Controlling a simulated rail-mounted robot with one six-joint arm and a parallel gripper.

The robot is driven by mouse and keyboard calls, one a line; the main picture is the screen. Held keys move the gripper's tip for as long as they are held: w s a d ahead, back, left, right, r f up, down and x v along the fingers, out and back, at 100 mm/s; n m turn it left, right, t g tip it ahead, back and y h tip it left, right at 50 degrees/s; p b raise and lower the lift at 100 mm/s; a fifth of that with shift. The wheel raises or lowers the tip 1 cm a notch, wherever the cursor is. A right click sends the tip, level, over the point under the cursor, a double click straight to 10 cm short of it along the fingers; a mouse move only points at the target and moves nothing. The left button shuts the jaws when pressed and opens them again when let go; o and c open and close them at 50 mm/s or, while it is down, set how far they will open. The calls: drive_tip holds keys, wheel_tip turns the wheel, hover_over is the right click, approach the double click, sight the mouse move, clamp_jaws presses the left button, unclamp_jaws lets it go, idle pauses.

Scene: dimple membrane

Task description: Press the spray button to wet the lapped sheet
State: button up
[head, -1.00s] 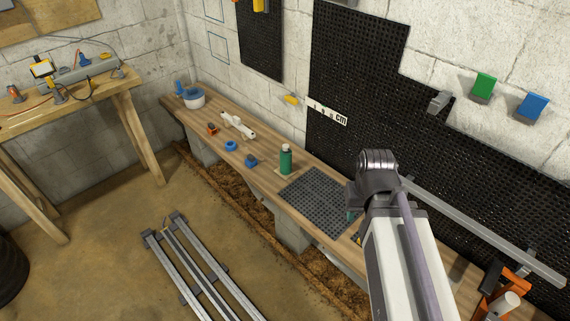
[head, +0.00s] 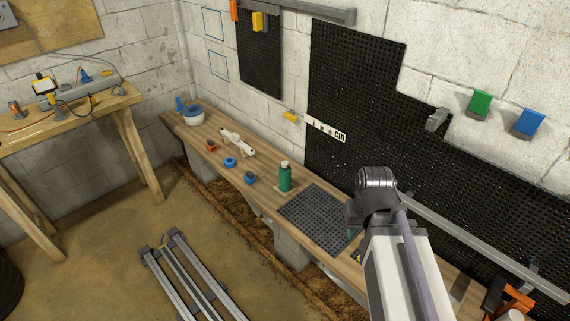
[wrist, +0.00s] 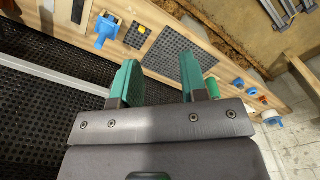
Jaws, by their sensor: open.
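A black dimpled sheet (head: 318,218) lies flat on the bench; it also shows in the wrist view (wrist: 178,52). A larger black dimpled membrane (head: 370,110) covers the wall. A green bottle (head: 285,178) stands at the sheet's left in the head view. A small yellow-and-black item (wrist: 138,36) and a blue item (wrist: 105,32) sit on the bench in the wrist view. I cannot tell which thing is the spray button. My gripper (wrist: 158,72) is open and empty, its green fingers above the bench. In the head view my arm mostly hides it.
Farther left on the bench are a blue ring (head: 230,162), a small blue item (head: 250,178), a white tool (head: 238,142) and a white tub (head: 194,116). A grey rail (head: 480,245) runs along the wall at right. Metal rails (head: 190,275) lie on the floor.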

clamp_jaws()
idle(1.5)
